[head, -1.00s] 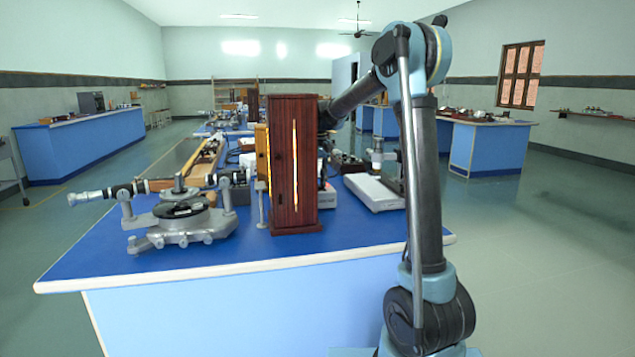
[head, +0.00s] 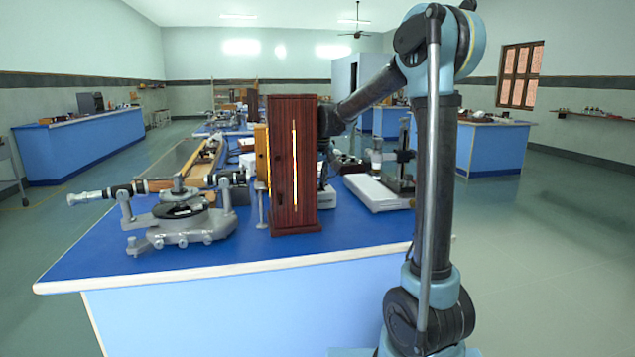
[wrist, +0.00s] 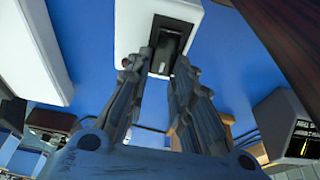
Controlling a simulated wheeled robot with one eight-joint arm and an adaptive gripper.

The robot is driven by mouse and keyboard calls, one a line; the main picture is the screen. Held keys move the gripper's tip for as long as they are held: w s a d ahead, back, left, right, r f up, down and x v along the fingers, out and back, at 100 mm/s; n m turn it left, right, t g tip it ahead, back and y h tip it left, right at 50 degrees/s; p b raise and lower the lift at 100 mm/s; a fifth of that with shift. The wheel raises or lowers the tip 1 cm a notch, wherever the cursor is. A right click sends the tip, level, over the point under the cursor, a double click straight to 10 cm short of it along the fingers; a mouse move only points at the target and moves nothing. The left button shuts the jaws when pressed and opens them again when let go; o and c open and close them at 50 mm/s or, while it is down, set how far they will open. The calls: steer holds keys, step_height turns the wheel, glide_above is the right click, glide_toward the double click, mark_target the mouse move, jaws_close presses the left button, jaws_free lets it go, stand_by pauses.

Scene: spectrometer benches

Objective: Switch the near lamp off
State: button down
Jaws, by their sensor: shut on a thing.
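The near lamp is a tall dark-red wooden housing (head: 306,160) on the near bench, with a bright glowing slit on its front. A white box (head: 328,196) with a black switch sits behind its right side. In the wrist view the white box (wrist: 130,20) and its black switch (wrist: 172,40) lie at the fingertips. My gripper (wrist: 165,62) has its fingers on either side of the switch, shut on it, with a gap between the tips. Exact contact is hard to see. In the head view the lamp housing mostly hides my gripper.
The wooden housing's edge (wrist: 292,30) is close by in the wrist view. A spectrometer (head: 182,215) stands left of the lamp. A white-based stand (head: 375,192) is to the right. The blue bench top (head: 350,235) is clear in front.

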mark_target(321, 188)
steer(key=c, duration=1.4)
jaws_free()
steer(key=v, duration=1.1)
steer(key=shift+r, duration=0.4)
steer(key=shift+s+d, duration=0.1)
steer(key=shift+s, duration=0.05)
